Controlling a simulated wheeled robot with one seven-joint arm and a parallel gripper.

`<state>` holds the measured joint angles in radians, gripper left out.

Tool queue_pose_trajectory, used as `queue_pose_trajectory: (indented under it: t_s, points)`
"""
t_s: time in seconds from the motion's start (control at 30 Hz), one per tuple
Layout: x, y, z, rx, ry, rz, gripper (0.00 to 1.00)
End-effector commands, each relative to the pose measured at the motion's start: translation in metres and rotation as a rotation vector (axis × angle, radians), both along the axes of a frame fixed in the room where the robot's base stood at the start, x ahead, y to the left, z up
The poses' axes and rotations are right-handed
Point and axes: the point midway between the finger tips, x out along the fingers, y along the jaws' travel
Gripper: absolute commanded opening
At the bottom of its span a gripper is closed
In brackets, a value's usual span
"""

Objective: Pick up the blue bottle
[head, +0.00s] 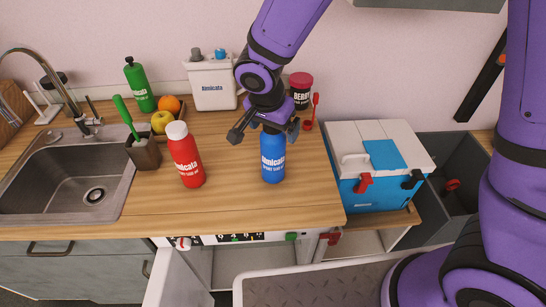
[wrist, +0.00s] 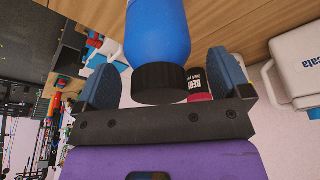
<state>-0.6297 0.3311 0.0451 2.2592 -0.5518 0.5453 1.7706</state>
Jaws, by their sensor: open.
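The blue bottle (head: 273,160) stands upright on the wooden counter, with white lettering on its side. My gripper (head: 265,126) is directly above it, pointing down, with its fingers around the bottle's top. In the wrist view the blue bottle (wrist: 158,40) and its black cap lie between the two spread blue-grey finger pads of my gripper (wrist: 170,82). The jaws are open, and gaps show on both sides of the cap. In the head view the cap is hidden by my gripper.
A red bottle (head: 186,155) with a white cap stands left of the blue one. Behind are a white container (head: 212,85) and a dark jar with a red lid (head: 301,88). A blue-and-white cooler (head: 375,165) is to the right, a sink (head: 70,180) to the left.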

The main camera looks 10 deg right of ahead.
Motion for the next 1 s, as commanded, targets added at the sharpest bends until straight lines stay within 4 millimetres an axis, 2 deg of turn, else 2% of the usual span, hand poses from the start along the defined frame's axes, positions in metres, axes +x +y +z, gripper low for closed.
queue_pose_trajectory:
  t_s: [0.1,0.33,0.37,0.7,0.73,1.0]
  points:
    - [0.0017,-0.0012,-0.0078,0.000,0.000,0.002,0.96]
    - [0.0019,-0.0012,-0.0085,0.001,0.000,0.001,0.96]
    - [0.0019,-0.0012,-0.0085,0.001,0.000,0.001,0.91]
    - [0.0018,-0.0011,-0.0083,0.001,0.000,0.001,0.13]
    - [0.0020,-0.0009,-0.0080,0.001,-0.001,0.001,0.10]
    - [0.0021,-0.0009,-0.0064,0.001,-0.001,0.001,0.10]
